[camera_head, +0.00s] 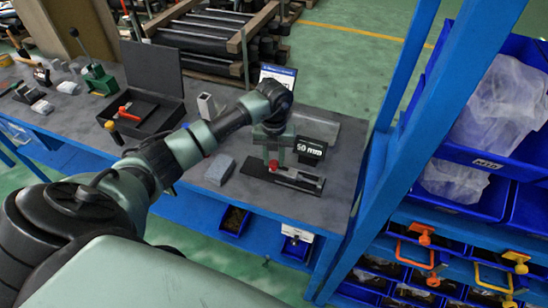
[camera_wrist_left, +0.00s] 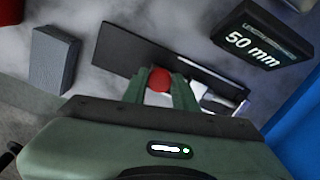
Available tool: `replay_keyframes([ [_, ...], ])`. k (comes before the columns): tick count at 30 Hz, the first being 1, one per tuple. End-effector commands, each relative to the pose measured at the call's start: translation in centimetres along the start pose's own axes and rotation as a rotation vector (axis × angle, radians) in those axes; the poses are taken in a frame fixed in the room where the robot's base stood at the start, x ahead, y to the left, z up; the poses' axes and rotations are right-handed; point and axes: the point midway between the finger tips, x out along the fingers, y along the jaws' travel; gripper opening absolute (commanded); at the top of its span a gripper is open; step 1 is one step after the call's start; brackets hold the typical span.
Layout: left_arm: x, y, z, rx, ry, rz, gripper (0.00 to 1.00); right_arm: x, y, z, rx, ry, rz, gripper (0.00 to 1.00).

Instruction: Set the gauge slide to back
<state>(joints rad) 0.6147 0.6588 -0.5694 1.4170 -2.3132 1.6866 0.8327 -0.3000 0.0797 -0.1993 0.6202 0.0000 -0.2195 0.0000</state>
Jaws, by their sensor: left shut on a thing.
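The gauge (camera_head: 262,168) is a long dark base lying on the grey bench, with a metal part (camera_head: 300,180) toward its right end. It also shows in the left wrist view as a dark strip (camera_wrist_left: 120,48). A round red knob (camera_head: 273,165) stands on it, clear in the left wrist view (camera_wrist_left: 159,79). My left gripper (camera_head: 272,157) reaches down from above, its green fingers shut on the red knob from both sides. The slide under the knob is mostly hidden by the fingers. My right gripper is in neither view.
A black "50 mm" block (camera_head: 310,148) stands behind the gauge. A grey block (camera_head: 219,169) lies to its left. A blue rack post (camera_head: 370,190) rises at the bench's right end. An open black case (camera_head: 152,70) is farther left.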

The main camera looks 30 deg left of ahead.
Motion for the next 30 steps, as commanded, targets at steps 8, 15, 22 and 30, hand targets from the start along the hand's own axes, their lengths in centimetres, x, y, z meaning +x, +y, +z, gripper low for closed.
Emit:
replay_keyframes([
  [8,-0.1,0.0,0.1,0.000,-0.003,-0.001,0.00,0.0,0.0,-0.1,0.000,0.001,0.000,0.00],
  [15,0.2,3.0,1.0,-0.004,-0.006,0.004,0.00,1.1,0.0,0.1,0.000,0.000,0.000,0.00],
  [22,0.0,6.0,1.8,-0.002,-0.005,0.000,0.00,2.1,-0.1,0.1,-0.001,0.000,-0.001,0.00],
  [30,-0.2,6.3,1.9,-0.003,-0.005,0.002,0.00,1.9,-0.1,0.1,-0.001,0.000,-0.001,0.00],
])
